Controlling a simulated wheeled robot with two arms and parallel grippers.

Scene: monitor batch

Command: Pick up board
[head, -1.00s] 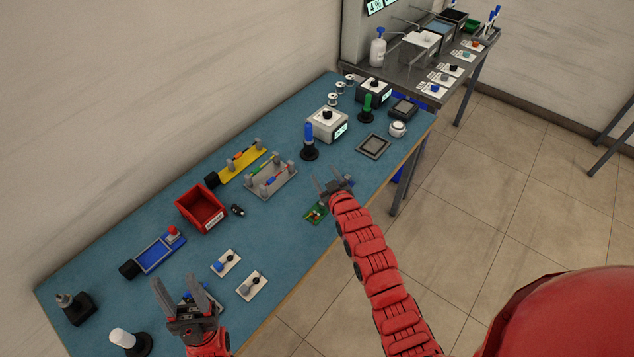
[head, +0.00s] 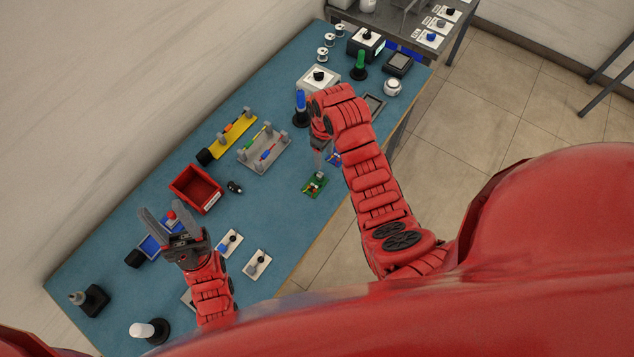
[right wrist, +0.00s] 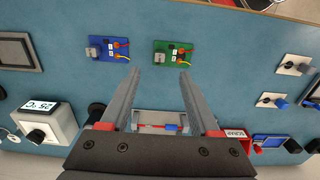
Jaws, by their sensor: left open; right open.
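A green board (head: 314,185) with small coloured parts lies flat on the blue table. A blue board (head: 334,158) lies beside it, partly hidden by my right arm. In the right wrist view the green board (right wrist: 173,53) is just beyond the fingertips, and the blue board (right wrist: 108,48) is to its left. My right gripper (right wrist: 159,76) is open and empty, pointing down; in the head view it is partly hidden behind its arm, close to the green board. My left gripper (head: 164,212) is open and empty, over the table's left part near a blue tray-like fixture (head: 153,245).
A red bin (head: 197,190), a grey rack (head: 264,152) and a yellow fixture (head: 233,134) stand behind the boards. A blue-topped tool (head: 300,108) on a black base stands close to my right arm.

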